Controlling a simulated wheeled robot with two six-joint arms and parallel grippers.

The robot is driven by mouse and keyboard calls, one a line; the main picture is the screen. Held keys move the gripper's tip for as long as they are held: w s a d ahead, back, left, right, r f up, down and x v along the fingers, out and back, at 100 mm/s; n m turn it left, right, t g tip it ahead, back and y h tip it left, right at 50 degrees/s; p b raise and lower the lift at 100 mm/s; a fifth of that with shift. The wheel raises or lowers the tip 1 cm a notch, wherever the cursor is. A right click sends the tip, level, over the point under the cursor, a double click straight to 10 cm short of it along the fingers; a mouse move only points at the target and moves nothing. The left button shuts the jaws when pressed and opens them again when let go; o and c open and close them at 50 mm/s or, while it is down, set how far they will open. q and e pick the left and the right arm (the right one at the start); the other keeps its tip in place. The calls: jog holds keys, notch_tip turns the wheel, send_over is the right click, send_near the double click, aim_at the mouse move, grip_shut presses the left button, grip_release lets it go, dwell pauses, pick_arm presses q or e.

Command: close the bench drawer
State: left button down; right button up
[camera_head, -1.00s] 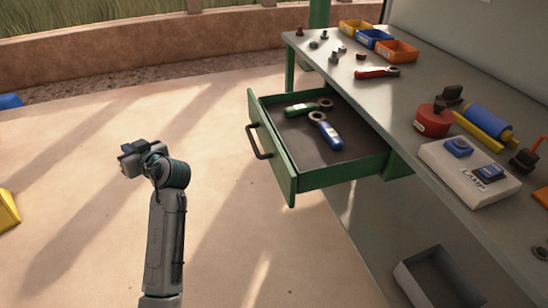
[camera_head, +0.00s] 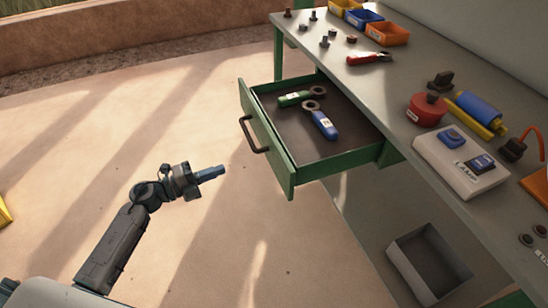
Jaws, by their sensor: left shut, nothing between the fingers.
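The green bench drawer (camera_head: 283,166) is pulled out from under the grey workbench (camera_head: 437,88). Its dark handle (camera_head: 253,134) is on the front panel, which faces left. A green-handled tool (camera_head: 293,99) and a blue-handled tool (camera_head: 323,124) lie inside on the dark drawer floor. My left gripper (camera_head: 218,172) is shut and empty, with its fingers pointing right toward the drawer front. It appears left of the panel and below the handle in the picture, with a gap between. My right gripper is not in view.
On the bench stand yellow, blue and orange bins (camera_head: 386,33), red pliers (camera_head: 369,58), a red round part (camera_head: 428,109), a blue roller (camera_head: 477,107) and a white switch box (camera_head: 460,163). A grey open box (camera_head: 429,264) sits below the bench. The floor left of the drawer is clear.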

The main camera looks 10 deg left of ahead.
aim_at(274, 160)
pick_arm(q)
jog(key=shift+m+g+h, duration=0.3)
jog(key=shift+m+g, duration=0.2)
jog(key=shift+g, duration=0.3)
jog(key=p+x, duration=0.1)
jog(key=x, duration=0.3)
jog(key=p+x, duration=0.1)
jog(key=x, duration=0.3)
jog(key=s+x, duration=0.1)
jog(key=x, duration=0.3)
jog(key=shift+d+f+p, duration=0.15)
jog(key=shift+d+p, duration=0.25)
jog(key=shift+d, duration=0.2)
jog(key=shift+w+d+f, duration=0.1)
jog(key=shift+w+d, duration=0.35)
jog(key=shift+d, duration=0.1)
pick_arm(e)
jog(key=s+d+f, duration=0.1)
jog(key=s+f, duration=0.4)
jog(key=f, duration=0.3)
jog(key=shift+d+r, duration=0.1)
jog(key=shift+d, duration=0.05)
